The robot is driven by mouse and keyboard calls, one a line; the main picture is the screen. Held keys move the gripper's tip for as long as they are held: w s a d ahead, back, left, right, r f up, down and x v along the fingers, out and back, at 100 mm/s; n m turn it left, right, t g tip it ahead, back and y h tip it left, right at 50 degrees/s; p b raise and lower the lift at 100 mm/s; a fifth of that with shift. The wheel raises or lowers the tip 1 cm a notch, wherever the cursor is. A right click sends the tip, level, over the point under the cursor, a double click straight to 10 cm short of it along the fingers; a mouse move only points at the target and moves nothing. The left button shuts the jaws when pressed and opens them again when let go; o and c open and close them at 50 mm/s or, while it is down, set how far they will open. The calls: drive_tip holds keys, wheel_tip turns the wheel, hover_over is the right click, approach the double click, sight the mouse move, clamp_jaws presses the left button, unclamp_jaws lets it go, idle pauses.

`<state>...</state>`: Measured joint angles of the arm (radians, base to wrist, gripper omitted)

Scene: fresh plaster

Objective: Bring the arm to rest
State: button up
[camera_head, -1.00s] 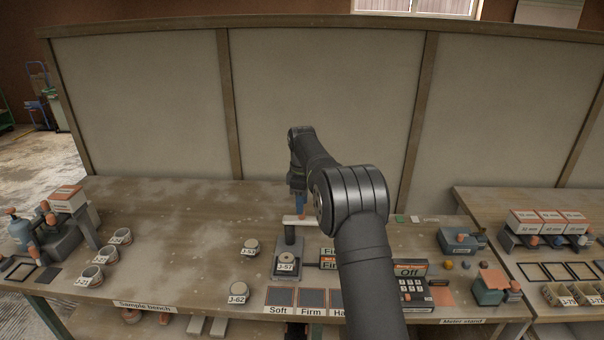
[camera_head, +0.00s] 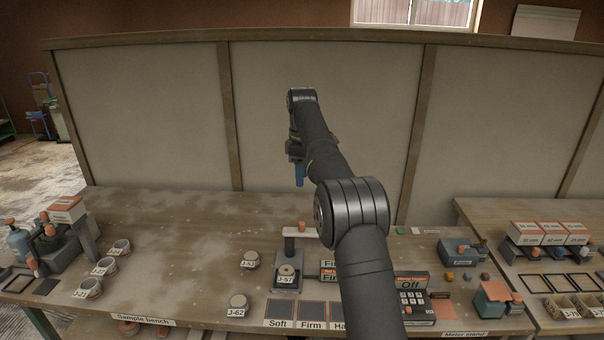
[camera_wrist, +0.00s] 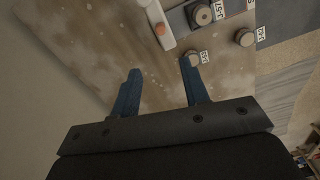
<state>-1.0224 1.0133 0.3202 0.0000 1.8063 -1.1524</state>
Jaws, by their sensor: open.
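My gripper (camera_head: 299,174) is raised above the back of the sample bench (camera_head: 165,225), in front of the grey partition. In the wrist view its two blue fingers (camera_wrist: 160,92) stand wide apart with nothing between them. Below it is a grey press-like stand (camera_head: 290,255) with an orange knob, and a round sample labelled J-57 (camera_head: 287,272) sits on its base. The stand and sample also show at the top of the wrist view, well beyond the fingertips. My arm hides part of the bench right of the stand.
Two round samples, J-53 (camera_head: 250,260) and J-62 (camera_head: 238,303), lie left of the stand. Several ring-like cups (camera_head: 105,266) stand farther left. A keypad device reading Off (camera_head: 411,295) is at the right. The partition (camera_head: 320,95) rises behind the bench. The bench's left middle is clear.

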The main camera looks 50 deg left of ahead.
sight(302, 223)
idle(0.4)
wheel_tip(302, 223, down, 18)
drive_tip(key=shift+r, duration=0.2)
idle(0.5)
drive_tip(key=shift+r, duration=0.15)
wheel_tip(302, 223, up, 17)
wheel_tip(302, 223, down, 17)
drive_tip(key=shift+f, duration=0.1)
drive_tip(key=shift+s+d+m, duration=0.15)
drive_tip(key=shift+s+m, duration=0.1)
drive_tip(key=shift+m, duration=0.55)
drive_tip(key=shift+s+d+m, duration=0.2)
drive_tip(key=shift+m, duration=0.6)
drive_tip(key=shift+s+d+m, duration=0.15)
drive_tip(key=shift+s+m, duration=0.1)
drive_tip(key=shift+m, duration=0.55)
